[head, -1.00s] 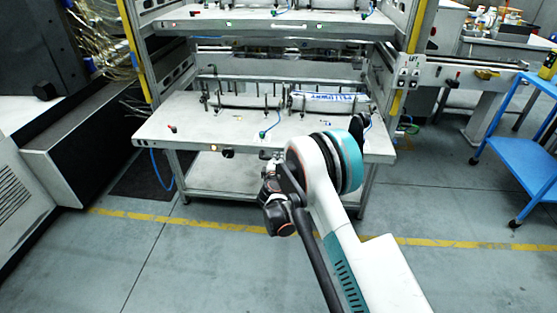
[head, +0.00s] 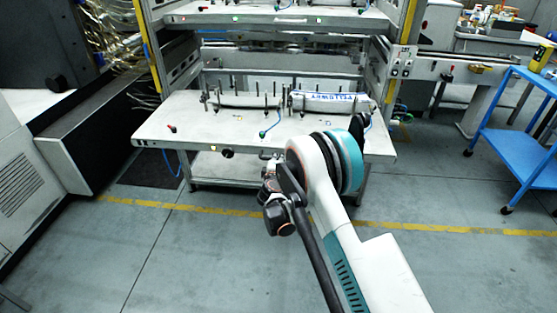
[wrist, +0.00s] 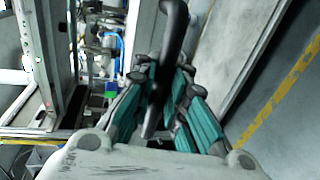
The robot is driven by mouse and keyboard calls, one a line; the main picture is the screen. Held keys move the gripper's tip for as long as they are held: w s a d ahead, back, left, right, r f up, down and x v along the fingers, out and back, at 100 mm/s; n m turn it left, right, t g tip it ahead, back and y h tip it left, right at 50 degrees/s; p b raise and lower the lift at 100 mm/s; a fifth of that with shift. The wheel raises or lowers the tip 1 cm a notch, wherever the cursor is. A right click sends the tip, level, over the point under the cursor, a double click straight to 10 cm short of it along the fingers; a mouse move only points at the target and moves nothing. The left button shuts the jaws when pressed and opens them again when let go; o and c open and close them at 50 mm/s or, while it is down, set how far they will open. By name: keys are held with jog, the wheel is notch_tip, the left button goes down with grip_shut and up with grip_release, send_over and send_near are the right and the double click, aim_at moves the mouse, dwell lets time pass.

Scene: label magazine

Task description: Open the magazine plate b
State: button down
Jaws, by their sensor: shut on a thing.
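The lower magazine plate (head: 190,135), a light grey shelf, juts out of the rack toward me in the head view. It carries rollers, pins and a blue-lettered roll (head: 330,102). No letter b is legible on it. In the wrist view, the teal-padded fingers of my gripper (wrist: 160,92) are closed around a dark bar-like handle (wrist: 174,30). In the head view my arm covers part of the plate's front edge, and the fingers are hidden behind my wrist.
An upper plate (head: 225,18) sits above in the rack. A blue cart (head: 510,125) stands at the right. A dark cabinet (head: 85,135) stands close at the left. The floor in front, crossed by a yellow line (head: 430,228), is clear.

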jog(key=c, duration=1.6)
grip_release()
jog(key=shift+c, duration=0.2)
jog(key=shift+s, duration=0.1)
jog(key=v, duration=1.2)
